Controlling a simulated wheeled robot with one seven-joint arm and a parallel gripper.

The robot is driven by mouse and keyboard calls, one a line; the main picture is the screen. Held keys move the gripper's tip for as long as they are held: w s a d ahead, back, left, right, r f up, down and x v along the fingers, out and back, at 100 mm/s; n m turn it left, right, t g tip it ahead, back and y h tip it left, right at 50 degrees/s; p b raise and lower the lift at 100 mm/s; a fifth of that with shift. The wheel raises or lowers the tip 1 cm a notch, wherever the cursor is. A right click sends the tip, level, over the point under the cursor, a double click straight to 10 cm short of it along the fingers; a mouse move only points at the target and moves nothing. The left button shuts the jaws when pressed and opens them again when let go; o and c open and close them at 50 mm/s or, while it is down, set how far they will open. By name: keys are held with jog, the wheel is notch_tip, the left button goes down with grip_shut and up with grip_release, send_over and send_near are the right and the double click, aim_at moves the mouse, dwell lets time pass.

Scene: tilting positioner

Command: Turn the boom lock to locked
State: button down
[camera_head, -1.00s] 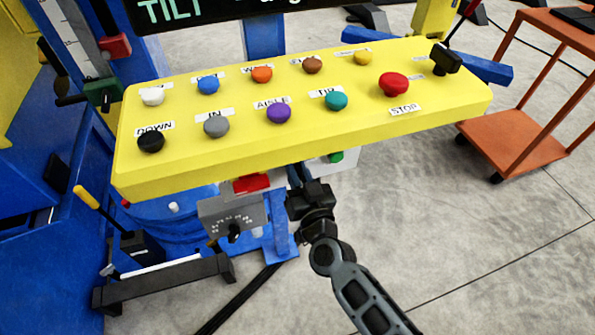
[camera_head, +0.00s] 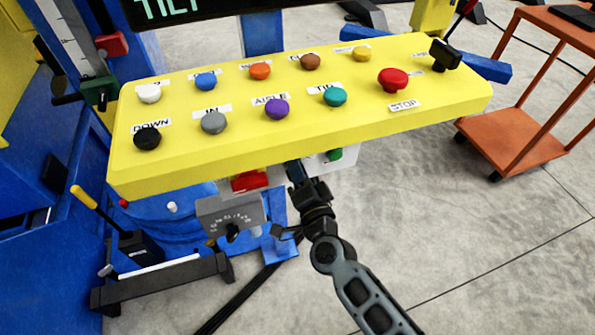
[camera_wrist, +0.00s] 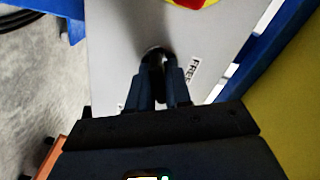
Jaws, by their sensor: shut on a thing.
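In the wrist view, a dark round knob (camera_wrist: 153,54), apparently the boom lock, sits on a light grey panel (camera_wrist: 115,40). A label reading FREE (camera_wrist: 194,72) is to its right, and another label at lower left is mostly hidden. My gripper (camera_wrist: 163,66) is shut on the knob, its two fingers on either side. The fingers hide most of the knob, so I cannot tell which way it points. In the head view, my gripper (camera_head: 296,172) reaches under the front edge of the yellow console (camera_head: 225,160), and the knob is hidden.
The console carries several coloured buttons and a red STOP button (camera_head: 393,79). Below it are a red part (camera_head: 250,181), a green button (camera_head: 335,154) and a grey dial plate (camera_head: 225,215). An orange cart (camera_head: 515,135) stands at right. The floor at lower right is clear.

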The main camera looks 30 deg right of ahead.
jog(key=m+b, duration=0.1)
jog(key=m, duration=0.4)
jog(key=shift+f, duration=0.2)
jog(key=shift+m, duration=0.3)
jog(key=c, duration=1.1)
grip_release()
jog(key=shift+c, duration=0.2)
jog(key=s+a+b, duration=0.1)
jog(key=s, duration=0.6)
jog(key=shift+s+a, duration=0.2)
jog(key=shift+s, duration=0.15)
